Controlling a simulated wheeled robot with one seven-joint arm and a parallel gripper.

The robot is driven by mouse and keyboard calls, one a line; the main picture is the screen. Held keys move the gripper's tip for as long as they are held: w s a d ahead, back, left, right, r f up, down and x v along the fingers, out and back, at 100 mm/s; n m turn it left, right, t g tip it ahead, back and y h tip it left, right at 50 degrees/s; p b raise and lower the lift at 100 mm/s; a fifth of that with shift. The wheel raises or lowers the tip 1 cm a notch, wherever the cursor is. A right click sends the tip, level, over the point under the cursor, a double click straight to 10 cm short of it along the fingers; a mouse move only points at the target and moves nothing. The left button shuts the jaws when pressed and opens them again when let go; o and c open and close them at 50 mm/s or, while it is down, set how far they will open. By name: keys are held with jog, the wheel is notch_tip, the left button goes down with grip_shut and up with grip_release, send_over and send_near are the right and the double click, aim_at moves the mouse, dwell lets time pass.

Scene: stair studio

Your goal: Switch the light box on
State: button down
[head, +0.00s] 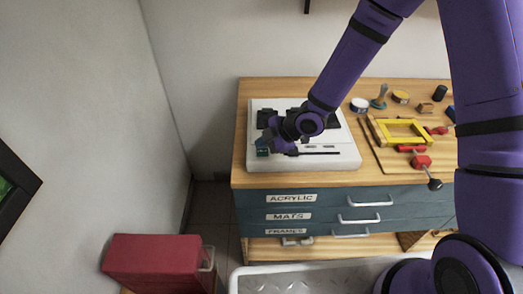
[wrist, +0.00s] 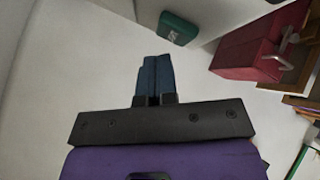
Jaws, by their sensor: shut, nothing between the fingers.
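The light box (head: 347,153) is a flat white slab on the wooden top of a drawer cabinet, and no clear glow shows on it. A green switch (head: 263,152) with pale marks sits at its front left corner; it also shows in the wrist view (wrist: 178,28), near the slab's edge. My gripper (wrist: 154,57) is shut and empty, its dark blue fingers together. In the wrist view the fingertips appear just short of the switch, with a gap in the picture. In the head view my wrist covers much of the slab; whether the fingertips touch it is unclear.
A wooden board with a yellow frame (head: 402,123) and red-handled tools lies right of the slab. Several small pots and tools stand behind. Drawers with pale handles (head: 364,218) face front. A red box (head: 152,262) stands low at left. Walls close off the back and left.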

aim_at(263, 153)
jog(key=shift+f, duration=0.1)
jog(key=shift+f, duration=0.35)
jog(key=shift+f, duration=0.15)
dwell(0.4)
jog(key=shift+r, duration=0.65)
notch_tip(263, 153, up, 6)
dwell(0.8)
